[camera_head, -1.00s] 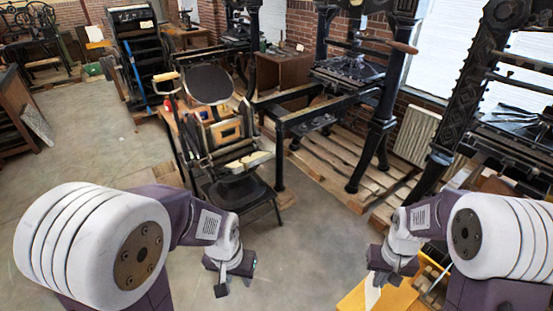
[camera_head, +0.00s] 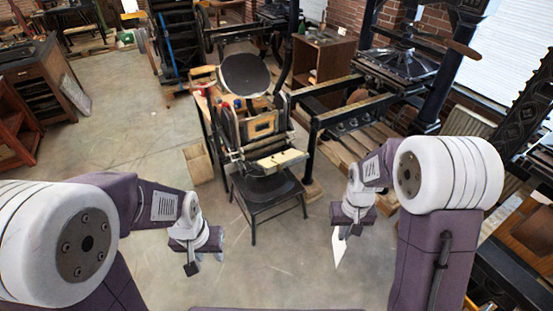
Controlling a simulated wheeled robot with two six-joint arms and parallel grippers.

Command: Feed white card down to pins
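The white card (camera_head: 339,250) hangs below my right gripper (camera_head: 347,231), which is shut on its upper end. The card tapers to a point low down and is clear of everything else, above the floor. My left gripper (camera_head: 193,262) hangs low at the left and looks empty; its finger gap is too small to judge. The hand press (camera_head: 247,130) stands ahead, between and beyond both grippers, with a round dark ink disc (camera_head: 244,75) on top and a pale board (camera_head: 282,159) at its front. The pins are too small to make out.
A small black stool or step (camera_head: 268,191) stands directly before the press. Large iron presses (camera_head: 400,65) on wooden pallets fill the right side. A wooden cabinet (camera_head: 45,80) stands at the far left. Bare concrete floor (camera_head: 130,130) is open left of the press and in front.

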